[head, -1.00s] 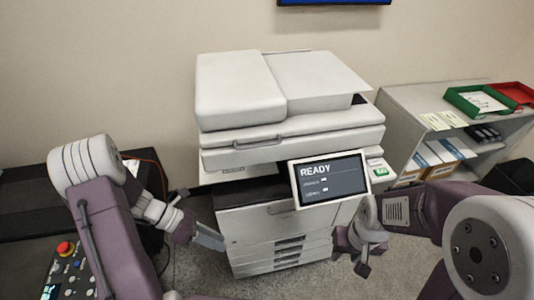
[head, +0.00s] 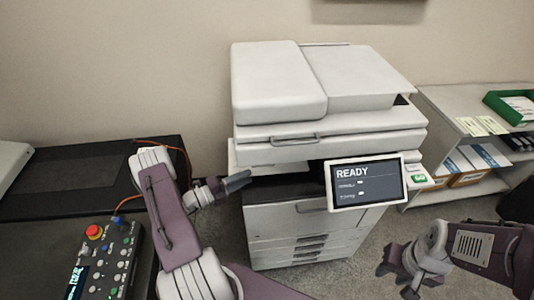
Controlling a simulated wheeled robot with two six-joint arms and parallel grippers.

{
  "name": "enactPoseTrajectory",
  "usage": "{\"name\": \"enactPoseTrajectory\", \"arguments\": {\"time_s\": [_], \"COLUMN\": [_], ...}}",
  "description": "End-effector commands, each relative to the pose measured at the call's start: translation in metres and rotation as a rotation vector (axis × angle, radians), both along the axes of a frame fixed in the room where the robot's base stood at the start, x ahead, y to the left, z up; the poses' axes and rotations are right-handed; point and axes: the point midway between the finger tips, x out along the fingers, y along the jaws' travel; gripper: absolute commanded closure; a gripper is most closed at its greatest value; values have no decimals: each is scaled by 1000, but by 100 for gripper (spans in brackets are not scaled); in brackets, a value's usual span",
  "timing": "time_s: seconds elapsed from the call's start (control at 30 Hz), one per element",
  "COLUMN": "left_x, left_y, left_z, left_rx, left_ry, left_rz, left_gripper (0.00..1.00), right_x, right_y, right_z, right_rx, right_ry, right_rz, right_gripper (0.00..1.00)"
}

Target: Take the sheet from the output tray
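The white printer (head: 330,130) stands against the wall, its screen reading READY. Its output tray (head: 285,188) is the dark recess below the scanner part, left of the screen. No sheet can be made out in it from here. My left gripper (head: 238,182) points right, at the left end of the recess. Its fingers overlap in this view, so its opening cannot be judged, and no sheet shows in it. My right gripper (head: 396,279) is low in front of the printer's right side, fingers apart and empty.
A dark bench with a control panel (head: 105,258) and red button is at left. A grey shelf (head: 450,107) with a green tray (head: 512,107) and binders stands at right. The printer's screen (head: 364,182) juts out between my grippers. Floor shows between printer and shelf.

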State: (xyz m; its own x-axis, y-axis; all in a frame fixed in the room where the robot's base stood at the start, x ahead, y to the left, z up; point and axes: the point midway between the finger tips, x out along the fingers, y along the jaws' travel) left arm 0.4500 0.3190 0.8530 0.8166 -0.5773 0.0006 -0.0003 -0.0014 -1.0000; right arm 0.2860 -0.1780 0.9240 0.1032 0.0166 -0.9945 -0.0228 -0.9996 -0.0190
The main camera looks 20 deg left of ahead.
Motion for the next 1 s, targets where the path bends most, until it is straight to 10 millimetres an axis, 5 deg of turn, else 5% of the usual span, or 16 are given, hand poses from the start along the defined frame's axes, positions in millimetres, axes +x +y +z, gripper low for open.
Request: {"name": "enactPoseTrajectory", "arguments": {"time_s": [0.2, 0.47, 0.6, 1.0], "left_x": [29, 35, 35, 35], "left_y": [-27, -30, -30, -30], "left_z": [1, 0, 0, 0], "left_rx": [0, 1, 1, 1], "left_ry": [1, 1, 1, 1], "left_rz": [-6, -2, -3, -3], "left_gripper": [72, 72, 100, 100], "right_x": [0, 0, 0, 0], "right_y": [0, 0, 0, 0], "right_z": [9, 9, 9, 9], "right_rx": [0, 0, 0, 0], "right_ry": [0, 0, 0, 0], "right_rz": [0, 0, 0, 0], "right_gripper": [64, 64, 64, 64]}}
